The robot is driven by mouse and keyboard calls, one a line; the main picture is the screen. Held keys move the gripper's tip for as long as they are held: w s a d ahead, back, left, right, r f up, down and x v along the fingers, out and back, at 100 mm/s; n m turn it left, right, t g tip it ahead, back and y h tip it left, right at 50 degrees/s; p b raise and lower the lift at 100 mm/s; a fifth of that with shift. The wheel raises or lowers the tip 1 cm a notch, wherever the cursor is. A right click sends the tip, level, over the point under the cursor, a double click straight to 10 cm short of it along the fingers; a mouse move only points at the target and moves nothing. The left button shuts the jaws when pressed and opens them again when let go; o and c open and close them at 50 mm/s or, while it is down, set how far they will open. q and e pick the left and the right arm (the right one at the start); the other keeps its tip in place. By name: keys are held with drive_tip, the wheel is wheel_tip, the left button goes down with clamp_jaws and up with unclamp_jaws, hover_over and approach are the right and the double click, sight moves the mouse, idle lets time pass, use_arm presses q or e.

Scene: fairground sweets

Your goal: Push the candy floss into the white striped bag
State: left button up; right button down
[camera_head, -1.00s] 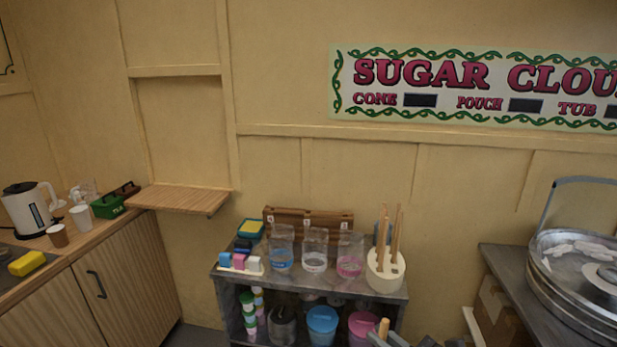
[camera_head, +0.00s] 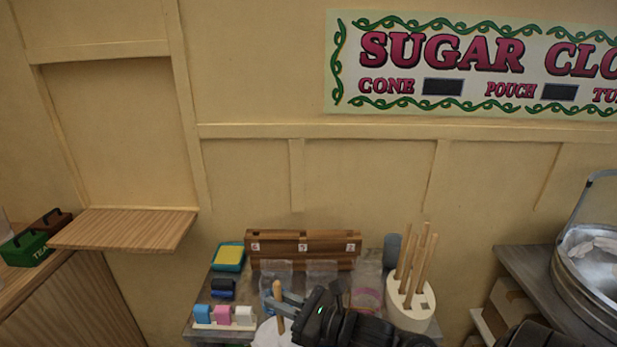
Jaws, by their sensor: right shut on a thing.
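My right gripper (camera_head: 280,300) reaches in from the lower right, its fingers shut on a thin wooden stick (camera_head: 280,323). White candy floss (camera_head: 268,335) shows at the stick's lower end, cut off by the bottom edge. The white striped bag (camera_head: 322,271) is the middle of three clear bags; its top shows behind my gripper, which hides its lower part and stripe. The gripper and floss are in front of the bags, and the floss is outside the white striped bag. My left gripper is not in view.
A blue striped bag (camera_head: 275,270) and a pink striped bag (camera_head: 368,285) flank the middle bag. A wooden rack (camera_head: 305,245) stands behind. A cream holder with sticks (camera_head: 410,308) is at right, coloured blocks (camera_head: 223,313) at left. A metal pan (camera_head: 590,285) is far right.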

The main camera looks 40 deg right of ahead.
use_arm(q)
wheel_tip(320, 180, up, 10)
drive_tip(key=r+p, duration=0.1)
drive_tip(key=p, duration=0.9)
use_arm(e)
drive_tip(key=w+d+r+m+t+h, duration=0.1)
drive_tip(key=w+d+r+m+h, duration=0.2)
drive_tip(key=d+r, duration=0.6)
drive_tip(key=w+d+r+m+t+h, duration=0.15)
drive_tip(key=d+r+h, duration=0.25)
drive_tip(key=d+r, duration=0.5)
use_arm(q)
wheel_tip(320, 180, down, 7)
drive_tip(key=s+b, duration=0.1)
drive_tip(key=b, duration=0.5)
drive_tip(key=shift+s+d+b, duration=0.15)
drive_tip(key=shift+b, duration=0.2)
use_arm(e)
wheel_tip(320, 180, down, 6)
drive_tip(key=w+a, duration=0.1)
drive_tip(key=shift+a+f, duration=0.2)
drive_tip(key=shift+a, duration=0.2)
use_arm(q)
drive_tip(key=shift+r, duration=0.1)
use_arm(e)
drive_tip(key=shift+r, duration=0.1)
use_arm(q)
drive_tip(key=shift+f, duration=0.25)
